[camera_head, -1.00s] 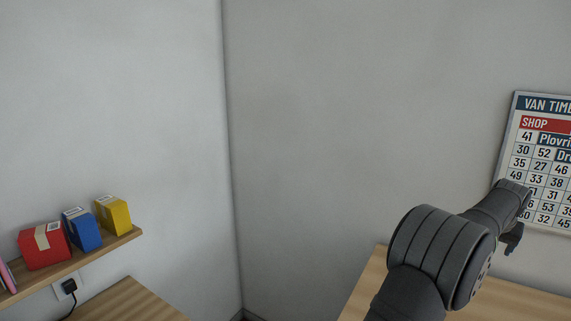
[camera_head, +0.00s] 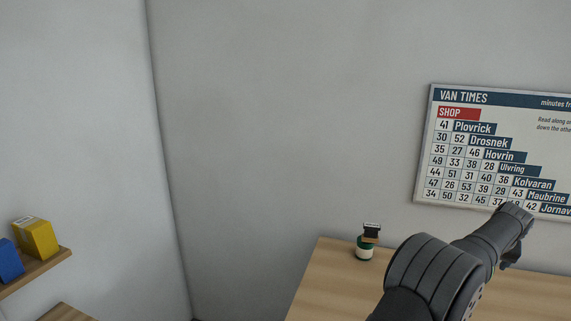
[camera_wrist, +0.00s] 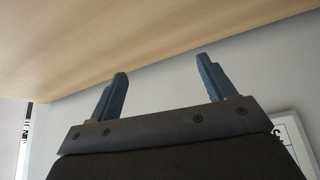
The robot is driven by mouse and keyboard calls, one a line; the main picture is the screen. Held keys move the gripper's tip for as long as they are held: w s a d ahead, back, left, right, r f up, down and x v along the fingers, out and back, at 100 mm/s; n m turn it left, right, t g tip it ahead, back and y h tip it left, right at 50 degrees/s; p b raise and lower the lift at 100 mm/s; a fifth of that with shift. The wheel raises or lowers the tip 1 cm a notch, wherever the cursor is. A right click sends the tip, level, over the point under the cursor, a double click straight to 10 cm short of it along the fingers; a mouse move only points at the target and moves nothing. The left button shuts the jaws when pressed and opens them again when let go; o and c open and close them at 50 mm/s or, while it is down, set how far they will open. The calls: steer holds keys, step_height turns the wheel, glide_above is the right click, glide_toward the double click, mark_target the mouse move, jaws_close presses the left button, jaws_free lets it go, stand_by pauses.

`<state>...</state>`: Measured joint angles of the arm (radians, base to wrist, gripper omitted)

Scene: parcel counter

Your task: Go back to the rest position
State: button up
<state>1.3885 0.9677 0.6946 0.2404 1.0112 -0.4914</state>
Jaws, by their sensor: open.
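My gripper (camera_wrist: 161,80) shows in the wrist view with its two blue-grey fingers wide apart and nothing between them. It is open. Pale wood (camera_wrist: 120,35) fills the top of that view, beyond the fingertips. In the head view my dark arm reaches in from the bottom right over the wooden counter (camera_head: 325,280). The gripper's fingers are mostly hidden behind the wrist there.
A van times board (camera_head: 490,150) hangs on the wall behind my arm. A small green and white bottle with a dark top (camera_head: 365,247) stands on the counter, left of my arm. A yellow box (camera_head: 36,238) and a blue box (camera_head: 10,260) sit on a shelf (camera_head: 40,272) at left.

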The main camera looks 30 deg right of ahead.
steer(key=w+d+f, duration=0.1)
steer(key=w+f, duration=0.1)
steer(key=w+d+f, duration=0.1)
steer(key=w+f, duration=0.2)
steer(key=w+d+f, duration=0.1)
steer(key=w+f, duration=0.1)
steer(key=shift+w+d+f, duration=0.2)
steer(key=shift+w, duration=0.1)
stand_by(0.3)
steer(key=s+a+r, duration=0.2)
steer(key=s+r, duration=0.5)
steer(key=s, duration=0.3)
steer(key=w+a+r, duration=0.2)
steer(key=w+a, duration=0.2)
steer(key=w, duration=0.4)
steer(key=shift+s+d, duration=0.1)
